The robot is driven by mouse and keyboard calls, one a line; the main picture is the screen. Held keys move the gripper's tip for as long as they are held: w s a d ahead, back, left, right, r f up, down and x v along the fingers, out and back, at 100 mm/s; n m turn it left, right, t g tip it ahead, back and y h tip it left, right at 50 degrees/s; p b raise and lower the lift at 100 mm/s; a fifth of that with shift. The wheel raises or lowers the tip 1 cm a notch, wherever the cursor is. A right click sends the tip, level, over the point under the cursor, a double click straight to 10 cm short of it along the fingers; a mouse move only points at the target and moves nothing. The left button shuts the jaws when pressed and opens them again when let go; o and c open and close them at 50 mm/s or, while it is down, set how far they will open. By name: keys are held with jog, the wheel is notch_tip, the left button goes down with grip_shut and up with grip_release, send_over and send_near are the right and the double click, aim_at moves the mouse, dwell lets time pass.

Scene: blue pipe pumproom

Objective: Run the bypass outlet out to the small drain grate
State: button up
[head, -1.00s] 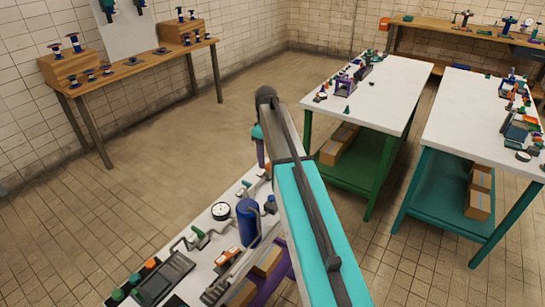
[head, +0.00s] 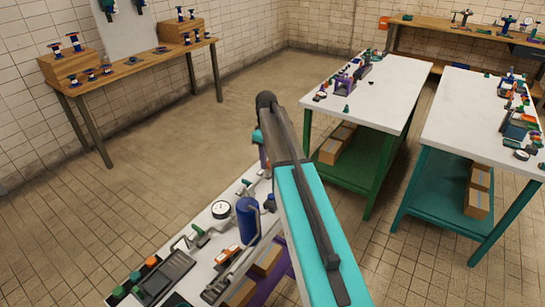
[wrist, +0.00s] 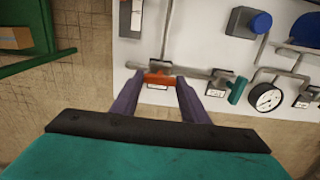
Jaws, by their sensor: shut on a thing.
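In the wrist view, the two purple fingers of my gripper (wrist: 160,82) are shut on a short red-orange handle (wrist: 158,78). The handle sits on a thin grey pipe line (wrist: 195,73) on a white bench top, with a small label under it. A second, green handle (wrist: 238,90) sits on the same line to the right. In the head view my gripper is mostly hidden behind my arm. I cannot tell which fitting is the bypass outlet, and I cannot make out a small drain grate.
A round gauge (wrist: 266,97) and a blue-capped grey block (wrist: 250,22) stand right of the handle. In the head view a blue cylinder (head: 248,221) rises from the bench near my arm. A green-framed table (head: 380,85) stands across open floor (head: 200,130).

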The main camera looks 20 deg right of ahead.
jog(key=shift+s+r+m, duration=0.1)
jog(key=shift+m, duration=0.3)
jog(key=m+p, duration=0.1)
jog(key=m, duration=0.7)
jog(key=shift+m+p, duration=0.3)
jog(key=m, duration=0.8)
jog(key=shift+m+p, duration=0.3)
jog(key=o, duration=1.1)
jog(key=shift+s+r, duration=0.1)
jog(key=shift+c, duration=0.2)
